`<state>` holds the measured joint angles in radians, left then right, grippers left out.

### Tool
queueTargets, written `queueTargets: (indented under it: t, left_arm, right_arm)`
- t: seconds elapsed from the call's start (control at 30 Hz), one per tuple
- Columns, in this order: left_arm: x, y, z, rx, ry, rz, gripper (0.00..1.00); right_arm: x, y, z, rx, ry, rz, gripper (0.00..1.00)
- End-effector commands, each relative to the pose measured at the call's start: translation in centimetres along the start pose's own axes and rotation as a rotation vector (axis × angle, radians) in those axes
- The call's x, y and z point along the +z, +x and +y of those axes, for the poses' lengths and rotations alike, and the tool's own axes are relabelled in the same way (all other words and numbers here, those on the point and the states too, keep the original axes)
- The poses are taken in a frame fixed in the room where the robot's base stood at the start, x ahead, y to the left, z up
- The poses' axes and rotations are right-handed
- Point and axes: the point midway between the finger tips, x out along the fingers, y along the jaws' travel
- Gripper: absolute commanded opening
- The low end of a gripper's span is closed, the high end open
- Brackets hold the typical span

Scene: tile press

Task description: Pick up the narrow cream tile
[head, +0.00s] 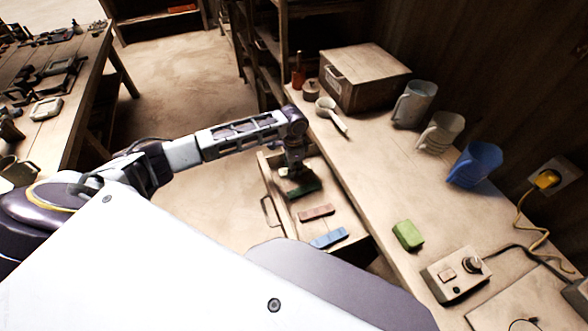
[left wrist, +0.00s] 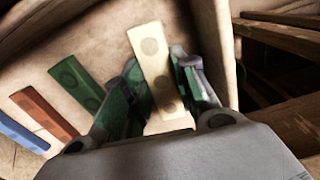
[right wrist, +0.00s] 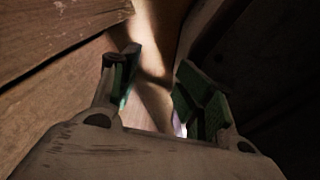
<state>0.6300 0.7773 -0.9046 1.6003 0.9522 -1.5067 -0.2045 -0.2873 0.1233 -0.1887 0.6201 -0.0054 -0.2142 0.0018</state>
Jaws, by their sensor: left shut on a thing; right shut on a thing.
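The narrow cream tile (left wrist: 150,45) stands out between the fingers of my left gripper (left wrist: 155,72) in the left wrist view. The fingers are shut on its sides. In the head view my left gripper (head: 294,168) is down at the far end of the open drawer (head: 271,190) and hides most of the tile. My right gripper (right wrist: 155,72) shows in the right wrist view, close to dark wooden surfaces. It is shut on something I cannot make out. My right gripper does not show in the head view.
Green (head: 304,189), red (head: 317,212) and blue (head: 329,238) tiles lie in a row in the drawer. On the bench (head: 375,170) are a wooden box (head: 365,82), several mugs, a light green block (head: 408,235) and a control box (head: 455,273). The drawer walls stand close around my left gripper.

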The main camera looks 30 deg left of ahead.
Motion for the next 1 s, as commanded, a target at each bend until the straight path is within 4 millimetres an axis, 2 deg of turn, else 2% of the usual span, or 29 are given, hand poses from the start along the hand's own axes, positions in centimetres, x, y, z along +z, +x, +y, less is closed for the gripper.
queueTargets:
  t: [0.27, 0.57, 0.7, 1.0]
  left_arm:
    - [-0.1, -1.5, -0.1, -0.001, 0.000, 0.003, 0.02]
    - [-0.1, -5.7, -0.1, -0.001, -0.001, 0.003, 0.02]
    - [-0.1, -7.7, -0.1, -0.001, -0.001, 0.002, 0.02]
    - [0.0, -9.9, 0.0, 0.001, -0.001, 0.001, 0.02]
  right_arm:
    - [-0.1, -0.1, 0.3, 0.004, 0.000, 0.000, 0.40]
    - [-0.1, -0.3, 0.8, 0.008, 0.000, 0.000, 0.40]
    - [-0.7, -0.5, 1.7, 0.017, 0.000, 0.005, 0.40]
    - [-1.2, -0.6, 1.8, 0.019, -0.001, 0.013, 0.40]
